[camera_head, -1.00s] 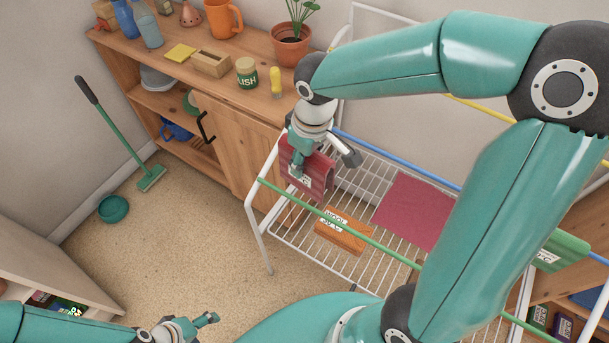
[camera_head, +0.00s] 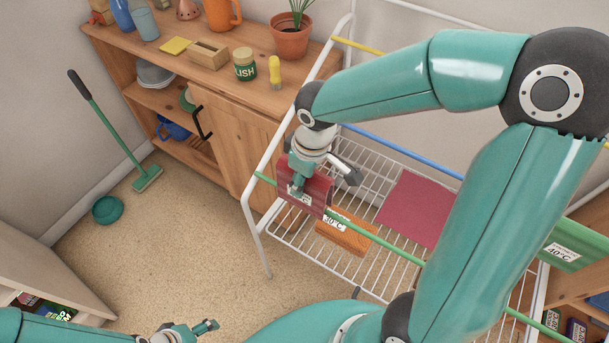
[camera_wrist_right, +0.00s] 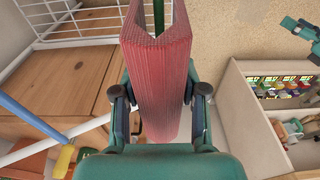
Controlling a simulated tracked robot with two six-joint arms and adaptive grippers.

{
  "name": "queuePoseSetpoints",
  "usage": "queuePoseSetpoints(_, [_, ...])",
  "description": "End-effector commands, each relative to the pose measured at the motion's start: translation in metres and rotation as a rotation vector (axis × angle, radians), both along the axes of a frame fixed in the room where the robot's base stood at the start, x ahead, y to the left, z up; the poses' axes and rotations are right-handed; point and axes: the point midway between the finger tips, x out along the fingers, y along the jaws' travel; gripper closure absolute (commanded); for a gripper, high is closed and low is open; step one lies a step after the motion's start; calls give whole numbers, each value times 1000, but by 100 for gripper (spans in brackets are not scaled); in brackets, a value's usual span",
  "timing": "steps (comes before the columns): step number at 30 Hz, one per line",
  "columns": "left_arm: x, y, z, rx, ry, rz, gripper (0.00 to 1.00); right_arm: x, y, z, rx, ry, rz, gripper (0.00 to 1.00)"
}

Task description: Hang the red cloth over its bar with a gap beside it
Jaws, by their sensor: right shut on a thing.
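The folded red cloth (camera_head: 318,190) is held by my right gripper (camera_head: 300,180) near the left end of the drying rack's green bar (camera_head: 375,238). The cloth hides part of this bar, which shows on both sides of it. In the right wrist view, the red cloth (camera_wrist_right: 160,80) is bent into a channel between the fingers. My left gripper (camera_head: 207,327) is low in the head view, away from the rack, with its fingers unclear.
An orange labelled piece (camera_head: 345,235) is below the green bar. A crimson square (camera_head: 418,208) lies right of it. A green labelled piece (camera_head: 572,252) is farther right. The rack also has a blue bar (camera_head: 400,152) and a yellow bar (camera_head: 360,47). A wooden dresser (camera_head: 235,140) stands behind.

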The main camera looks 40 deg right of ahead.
Motion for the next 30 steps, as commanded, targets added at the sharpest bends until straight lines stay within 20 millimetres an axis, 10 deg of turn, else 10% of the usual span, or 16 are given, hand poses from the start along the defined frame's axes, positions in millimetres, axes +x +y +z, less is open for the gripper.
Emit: queuePoseSetpoints(30, [0,0,-87,0,0,0,30,0,1,-97,0,0,1,79])
